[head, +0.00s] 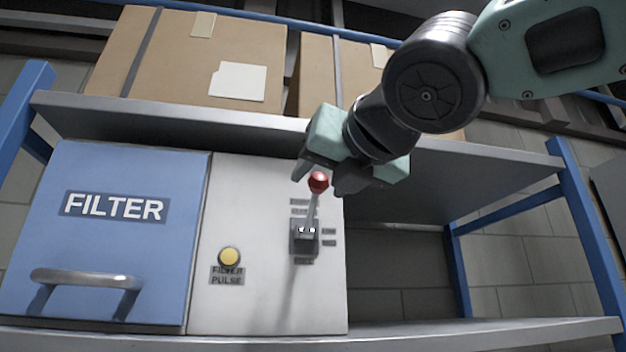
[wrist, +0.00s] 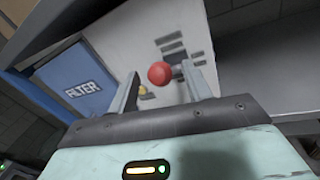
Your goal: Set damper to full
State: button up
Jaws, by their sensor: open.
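The damper lever (head: 311,207) stands up from a dark slotted plate (head: 304,238) on the white panel and ends in a red ball knob (head: 318,182). Small labels surround the plate, too blurred to read surely. My gripper (head: 332,182) is open, with its fingers at the height of the knob. In the wrist view the red knob (wrist: 159,74) shows between the two open fingers of my gripper (wrist: 164,82), closer to the camera than the panel. I cannot tell whether a finger touches it.
A blue door marked FILTER (head: 120,240) with a metal handle (head: 86,279) is left of the panel. A yellow FILTER PULSE button (head: 229,257) sits lower left of the lever. A grey shelf (head: 200,116) with cardboard boxes (head: 225,60) is close above. The bay at right looks empty.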

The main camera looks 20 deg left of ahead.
aim_at(313, 206)
jog(key=shift+p+x, duration=0.4)
jog(key=shift+x, duration=1.65)
jog(key=shift+c, duration=0.3)
grip_shut()
jog(key=shift+f+b, duration=0.1)
jog(key=shift+b, duration=0.2)
